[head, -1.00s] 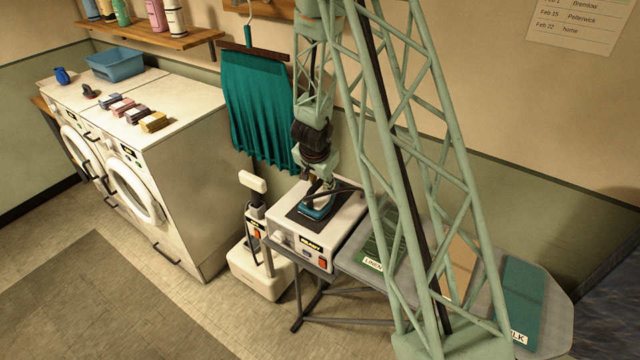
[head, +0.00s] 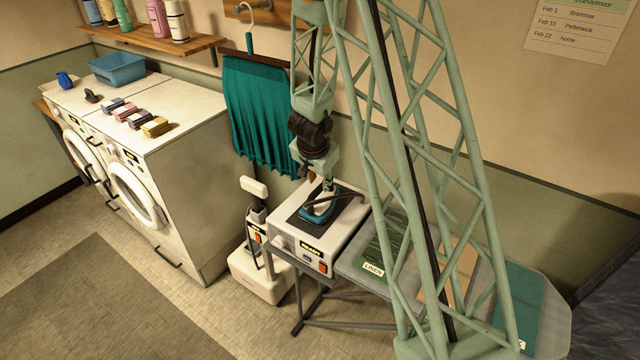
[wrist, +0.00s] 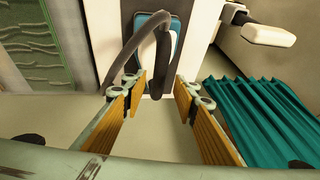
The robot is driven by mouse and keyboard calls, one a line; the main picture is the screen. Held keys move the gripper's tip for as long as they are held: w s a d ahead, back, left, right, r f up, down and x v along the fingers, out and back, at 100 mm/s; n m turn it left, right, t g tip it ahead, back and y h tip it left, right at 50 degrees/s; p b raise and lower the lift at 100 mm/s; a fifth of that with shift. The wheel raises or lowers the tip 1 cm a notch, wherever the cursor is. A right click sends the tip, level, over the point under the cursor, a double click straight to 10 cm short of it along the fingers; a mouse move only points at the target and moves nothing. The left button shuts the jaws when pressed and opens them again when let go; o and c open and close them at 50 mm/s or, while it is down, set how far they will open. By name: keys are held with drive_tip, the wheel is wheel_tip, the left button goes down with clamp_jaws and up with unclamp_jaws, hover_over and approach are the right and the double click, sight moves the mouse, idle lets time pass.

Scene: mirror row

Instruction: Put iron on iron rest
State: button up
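The blue iron (head: 317,213) lies on the dark pad of the iron rest (head: 345,228), a white box marked READY at the left end of the ironing board. In the wrist view the iron (wrist: 166,24) shows beyond my fingertips, with its dark cord or handle curving across it. My gripper (head: 325,184) is just above and behind the iron in the head view. In the wrist view my gripper (wrist: 159,92) is open, its orange-padded fingers wide apart with nothing between them.
The ironing board carries a LINEN cloth (head: 384,240), a tan cloth and a teal cloth (head: 518,300). A teal garment (head: 258,110) hangs on the wall close to my arm. A white upright appliance (head: 262,270) stands left of the rest. Washers (head: 185,190) stand at left.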

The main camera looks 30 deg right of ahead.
drive_tip(key=shift+p+v, duration=0.85)
drive_tip(key=shift+v, duration=1.95)
